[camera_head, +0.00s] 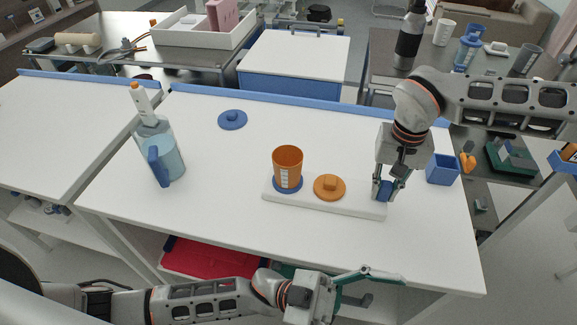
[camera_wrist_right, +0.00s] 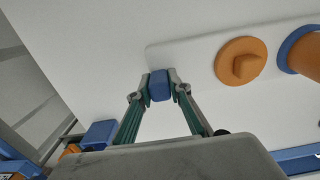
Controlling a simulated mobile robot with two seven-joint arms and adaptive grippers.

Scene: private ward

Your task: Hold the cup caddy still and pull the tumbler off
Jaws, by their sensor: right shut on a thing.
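The cup caddy is a long white base (camera_head: 340,206) on the table. It bears an orange tumbler (camera_head: 287,167) with a pale marked strip, upright on a blue ring (camera_head: 288,187) at the left end, and an orange lid (camera_head: 329,187) with a square knob. My right gripper (camera_head: 384,191) is shut on a blue block (camera_head: 385,190) at the caddy's right end. In the right wrist view the block (camera_wrist_right: 159,86) sits between both fingertips. My left gripper (camera_head: 378,287) is open and empty, low at the table's front edge, apart from the caddy.
A blue lid (camera_head: 232,119) lies behind the tumbler. A blue open box (camera_head: 442,169) stands right of my right gripper. The table left of the tumbler and in front of the caddy is clear.

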